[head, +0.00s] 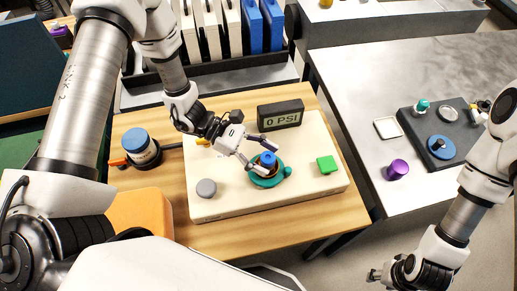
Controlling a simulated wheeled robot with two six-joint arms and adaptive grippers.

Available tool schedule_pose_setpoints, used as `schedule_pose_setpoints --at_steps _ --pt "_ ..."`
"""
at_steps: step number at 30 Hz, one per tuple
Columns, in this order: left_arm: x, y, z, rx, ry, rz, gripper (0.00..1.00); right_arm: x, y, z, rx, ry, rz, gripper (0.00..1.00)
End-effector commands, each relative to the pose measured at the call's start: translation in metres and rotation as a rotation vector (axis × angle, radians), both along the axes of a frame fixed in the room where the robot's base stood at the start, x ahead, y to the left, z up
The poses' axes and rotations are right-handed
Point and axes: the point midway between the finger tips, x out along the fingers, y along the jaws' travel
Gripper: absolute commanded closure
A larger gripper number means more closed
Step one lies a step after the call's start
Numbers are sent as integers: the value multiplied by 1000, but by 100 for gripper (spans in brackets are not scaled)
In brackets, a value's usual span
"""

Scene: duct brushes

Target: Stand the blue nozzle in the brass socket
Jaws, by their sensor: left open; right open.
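A small blue piece (268,159), which looks like the blue nozzle, stands upright in the middle of a teal ring-shaped holder (284,173) on the cream board. A brownish rim that may be the brass socket shows around its foot; I cannot tell how deep it sits. My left gripper (263,156) is open, with its two fingers spread on either side of the blue piece; contact is too small to tell. My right gripper (375,274) is open and empty, low at the bottom right, away from the board.
The cream board (228,207) also bears a green block (327,165), a grey knob (206,188) and a "0 PSI" display (281,115). A blue-topped jar (137,141) stands left. On the grey table, a purple cup (397,169) stands beside a dark tray (412,124) with a blue round part (441,147).

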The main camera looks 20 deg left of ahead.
Motion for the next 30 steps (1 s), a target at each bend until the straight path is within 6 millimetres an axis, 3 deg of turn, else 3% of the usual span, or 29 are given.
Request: schedule_pose_setpoints --at_steps 2,5,12,18,30 --pt "0 0 10 0 0 0 38 0 0 10 0 0 0 55" --pt "2 15 11 -3 -3 5 38 0 0 3 0 -1 0 55" --pt "2 70 36 -5 -6 9 38 0 0 2 0 0 0 55" --pt "1 104 49 -3 -4 4 38 0 0 7 0 0 0 55" --pt "0 111 50 0 0 0 38 0 0 7 0 0 0 55"
